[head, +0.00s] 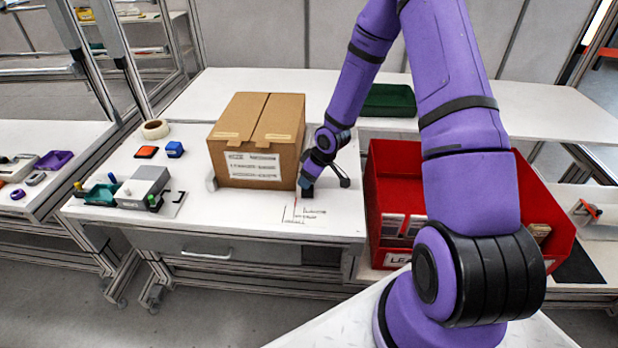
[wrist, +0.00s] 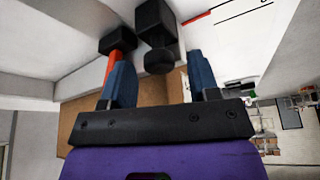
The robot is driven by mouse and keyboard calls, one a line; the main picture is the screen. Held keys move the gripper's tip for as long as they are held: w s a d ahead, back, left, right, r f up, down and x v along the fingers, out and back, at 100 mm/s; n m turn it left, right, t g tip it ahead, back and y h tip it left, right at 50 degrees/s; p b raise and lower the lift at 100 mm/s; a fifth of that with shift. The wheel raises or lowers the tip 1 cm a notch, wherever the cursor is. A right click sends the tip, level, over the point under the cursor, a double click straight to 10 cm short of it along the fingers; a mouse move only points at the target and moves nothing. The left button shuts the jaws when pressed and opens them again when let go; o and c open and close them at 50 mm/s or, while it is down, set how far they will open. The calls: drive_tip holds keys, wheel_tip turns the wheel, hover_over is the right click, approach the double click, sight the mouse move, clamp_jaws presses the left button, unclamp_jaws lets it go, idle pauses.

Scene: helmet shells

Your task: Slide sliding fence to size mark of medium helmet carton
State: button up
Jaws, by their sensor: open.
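The closed brown carton (head: 255,140) stands on the white bench, a white label on its front. My gripper (head: 308,187) is low at its right side. In the wrist view my gripper (wrist: 160,80) has its two blue fingers apart, with a round black knob (wrist: 158,61) between or just beyond the tips; contact cannot be told. The knob joins a black block (wrist: 152,18), which looks like part of the sliding fence. Most of the fence is hidden behind my arm in the head view. Printed size marks (head: 302,213) lie in front, with a short red line at their left.
A grey stop (head: 211,181) stands at the carton's left. A red bin (head: 390,170) is close on the right, with a green tray (head: 388,100) behind. A tape roll (head: 155,129) and a grey device (head: 143,187) are on the left. The bench front around the marks is clear.

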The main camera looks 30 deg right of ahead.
drive_tip(key=v, duration=1)
drive_tip(key=shift+s+d+r, duration=0.1)
drive_tip(key=shift+r, duration=0.05)
idle(0.3)
drive_tip(key=s+a+r+m+h, duration=0.15)
drive_tip(key=s+r, duration=0.35)
drive_tip(key=r, duration=0.6)
drive_tip(key=s+a+r+m+h, duration=0.1)
drive_tip(key=s+r+m+h, duration=0.3)
drive_tip(key=r, duration=0.7)
drive_tip(key=s+a+r+y, duration=0.1)
drive_tip(key=s+a+r, duration=0.1)
drive_tip(key=s+r, duration=0.3)
drive_tip(key=s+a+r+m+t+y, duration=0.1)
drive_tip(key=s+r, duration=0.5)
drive_tip(key=s, duration=0.8)
drive_tip(key=shift+a+r+t+y, duration=0.15)
drive_tip(key=shift+a+t+y, duration=0.3)
drive_tip(key=shift+a, duration=0.65)
drive_tip(key=shift+c, duration=0.2)
